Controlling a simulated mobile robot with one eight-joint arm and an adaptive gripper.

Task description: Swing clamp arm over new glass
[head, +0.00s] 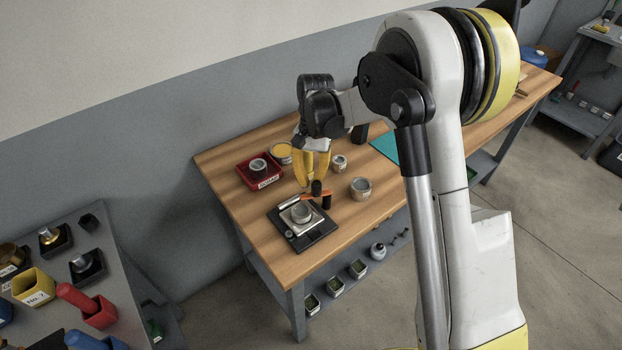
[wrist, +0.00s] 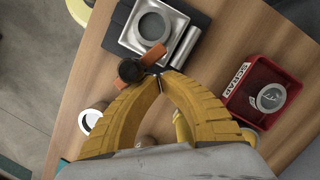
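The fixture has a black base (head: 318,234) with a silver plate and a round glass (head: 301,212) in a metal ring; the glass also shows in the wrist view (wrist: 152,26). The orange clamp arm (head: 311,194) lies beside the plate, off the glass, and carries a black knob (wrist: 131,70). In the wrist view the orange arm (wrist: 154,55) runs slantwise along the plate's edge. My gripper (wrist: 160,72) has its yellow fingers pointing down with tips together, right beside the clamp arm and knob. Nothing shows held between them. Whether the tips touch the arm is unclear.
A red scrap box (head: 246,176) with a ringed glass inside stands behind the fixture. Round tins (head: 361,188) stand to its right, and a yellow-topped tin (head: 281,147) stands behind. A teal mat (head: 385,146) lies further right. The table's front left is clear.

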